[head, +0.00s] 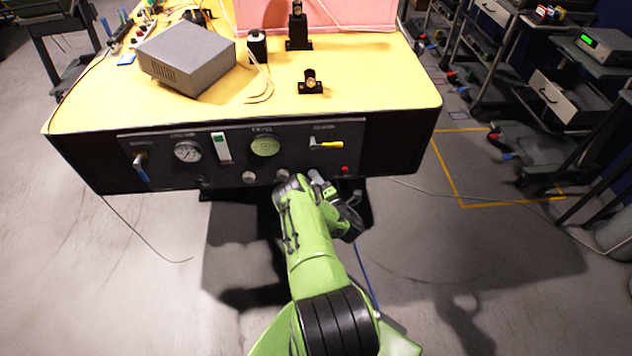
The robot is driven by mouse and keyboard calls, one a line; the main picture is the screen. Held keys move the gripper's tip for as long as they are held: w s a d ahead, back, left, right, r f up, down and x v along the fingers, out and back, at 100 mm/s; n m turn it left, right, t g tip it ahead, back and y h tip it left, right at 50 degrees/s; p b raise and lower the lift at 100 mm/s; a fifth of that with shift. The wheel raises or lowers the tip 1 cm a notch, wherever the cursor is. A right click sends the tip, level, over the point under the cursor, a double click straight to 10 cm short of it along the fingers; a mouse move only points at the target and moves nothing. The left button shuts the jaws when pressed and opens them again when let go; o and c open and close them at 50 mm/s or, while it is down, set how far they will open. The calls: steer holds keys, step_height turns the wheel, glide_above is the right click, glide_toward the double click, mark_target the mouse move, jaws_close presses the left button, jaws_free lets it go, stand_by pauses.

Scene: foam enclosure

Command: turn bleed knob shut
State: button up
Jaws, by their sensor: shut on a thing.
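A black control panel (222,167) runs along the front of the yellow-topped table. Two round pale knobs sit low on it, a left knob (249,177) and a middle knob (282,175). The panel lettering is too small to read, so I cannot tell the bleed knob by its label. My green arm reaches up from below to the panel. My gripper (317,178) is at the panel's lower edge, right of the middle knob, shut on what seems to be a knob there. The fingers and wrist mostly hide what they hold and how far it is turned.
The panel also carries a blue-handled lever (141,170), a dial gauge (187,151), a green round gauge (265,146), a yellow-handled valve (330,144) and a red button (345,169). A grey box (187,58) sits on the table (375,75). Shelving carts stand at right.

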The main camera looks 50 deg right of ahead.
stand_by(0.3)
steer(key=o, duration=1)
steer(key=shift+o, duration=0.2)
steer(key=p+v, duration=0.5)
steer(key=v, duration=0.2)
steer(key=shift+s+p, duration=0.25)
steer(key=shift+p, duration=0.05)
steer(key=shift+a+f, duration=0.1)
